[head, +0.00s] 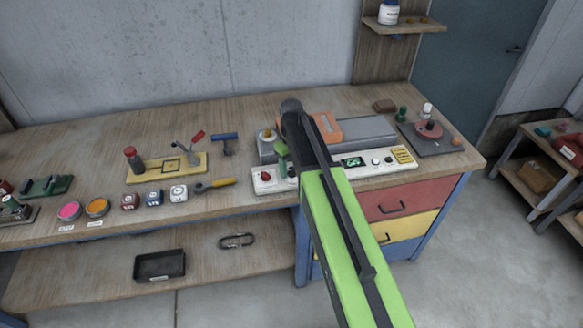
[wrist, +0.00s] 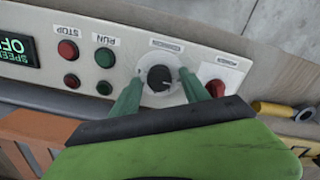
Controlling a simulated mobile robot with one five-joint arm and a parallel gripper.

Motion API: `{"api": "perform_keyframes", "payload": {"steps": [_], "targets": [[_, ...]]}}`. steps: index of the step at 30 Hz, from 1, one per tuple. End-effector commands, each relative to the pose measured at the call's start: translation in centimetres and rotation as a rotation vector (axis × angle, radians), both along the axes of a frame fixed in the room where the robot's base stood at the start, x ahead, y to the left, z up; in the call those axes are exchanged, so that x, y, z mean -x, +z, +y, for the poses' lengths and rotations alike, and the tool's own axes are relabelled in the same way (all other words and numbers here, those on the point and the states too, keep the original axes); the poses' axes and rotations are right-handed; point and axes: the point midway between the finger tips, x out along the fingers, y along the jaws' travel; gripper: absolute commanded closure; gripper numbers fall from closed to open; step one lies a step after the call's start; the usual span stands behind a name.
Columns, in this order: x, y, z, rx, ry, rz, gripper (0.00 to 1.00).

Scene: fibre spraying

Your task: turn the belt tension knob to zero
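The control panel (wrist: 205,55) appears upside down in the wrist view, and its white front strip (head: 330,171) shows in the head view. A round black knob (wrist: 160,78) sits on a pale dial; its label is too small to read. A small light mark shows at the knob's right edge. My gripper (wrist: 161,76) is open, with one green finger on each side of the knob and visible gaps between. In the head view my gripper (head: 287,163) is over the panel's left part, and my arm hides the knob.
A red power switch (wrist: 215,88) lies close beside the right finger in the wrist view. Red and green STOP and RUN buttons (wrist: 105,57) and a lit speed display (wrist: 18,46) are to the left. A yellow-handled tool (head: 214,185) lies left of the panel.

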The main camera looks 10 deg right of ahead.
Motion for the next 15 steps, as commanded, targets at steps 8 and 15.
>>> {"api": "perform_keyframes", "payload": {"steps": [8, 15], "targets": [[0.0, 0.3, 0.0, 0.0, -0.001, -0.001, 0.46], [-0.1, 3.5, 0.0, 0.0, -0.001, -0.001, 0.46]]}}
